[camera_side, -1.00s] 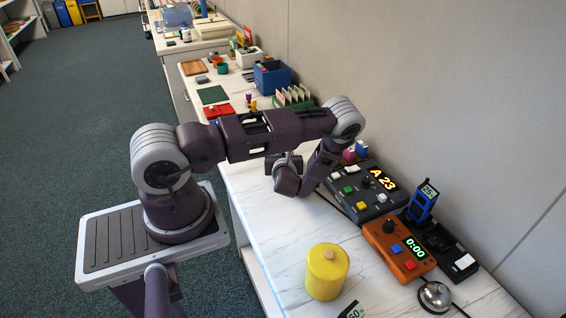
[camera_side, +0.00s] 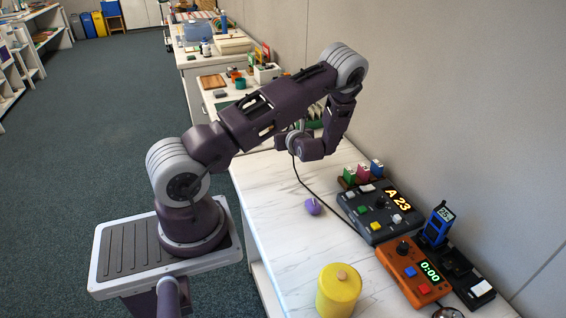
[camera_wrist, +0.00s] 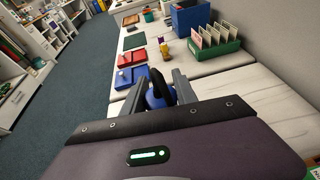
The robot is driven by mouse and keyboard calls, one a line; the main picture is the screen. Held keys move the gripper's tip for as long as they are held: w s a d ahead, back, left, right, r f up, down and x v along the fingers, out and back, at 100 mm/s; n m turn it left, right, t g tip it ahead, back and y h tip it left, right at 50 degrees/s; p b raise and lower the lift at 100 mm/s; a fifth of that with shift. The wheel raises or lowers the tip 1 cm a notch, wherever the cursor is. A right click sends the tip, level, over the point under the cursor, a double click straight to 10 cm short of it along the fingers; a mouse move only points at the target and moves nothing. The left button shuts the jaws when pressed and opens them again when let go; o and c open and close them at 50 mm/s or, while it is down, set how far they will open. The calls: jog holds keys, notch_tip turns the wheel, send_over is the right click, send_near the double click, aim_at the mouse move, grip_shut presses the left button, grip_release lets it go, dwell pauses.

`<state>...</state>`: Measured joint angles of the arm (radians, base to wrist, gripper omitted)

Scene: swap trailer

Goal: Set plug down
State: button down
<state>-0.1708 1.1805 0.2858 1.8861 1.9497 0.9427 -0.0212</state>
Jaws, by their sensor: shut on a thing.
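My gripper (camera_wrist: 160,78) shows in the wrist view, its two grey fingers closed on a blue plug (camera_wrist: 156,98) with a black cord looping up over it. In the side view my gripper (camera_side: 293,142) is raised above the white marble counter (camera_side: 275,215), with its fingers mostly hidden by the wrist. A black cord (camera_side: 318,193) hangs from it and runs down to the counter beside the dark console (camera_side: 378,208). The plug itself is not clear in the side view.
A purple knob-like thing (camera_side: 313,207) lies near the cord. A yellow canister (camera_side: 339,290), an orange timer box (camera_side: 411,270) and a blue handset (camera_side: 438,224) stand toward the front. The counter's left part is clear.

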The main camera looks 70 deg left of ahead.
aim_at(272, 159)
jog(key=s+a+f+n+g, duration=0.1)
jog(key=s+a+n+g, duration=0.1)
jog(key=a+n+g, duration=0.4)
jog(key=shift+m+t+h, duration=0.3)
jog(key=shift+m, duration=0.4)
jog(key=f, duration=0.3)
jog(key=a+f, duration=0.1)
jog(key=f, duration=0.6)
jog(key=shift+a, duration=0.25)
jog(key=shift+f, duration=0.1)
jog(key=c, duration=1)
grip_release()
jog(key=shift+o, duration=0.2)
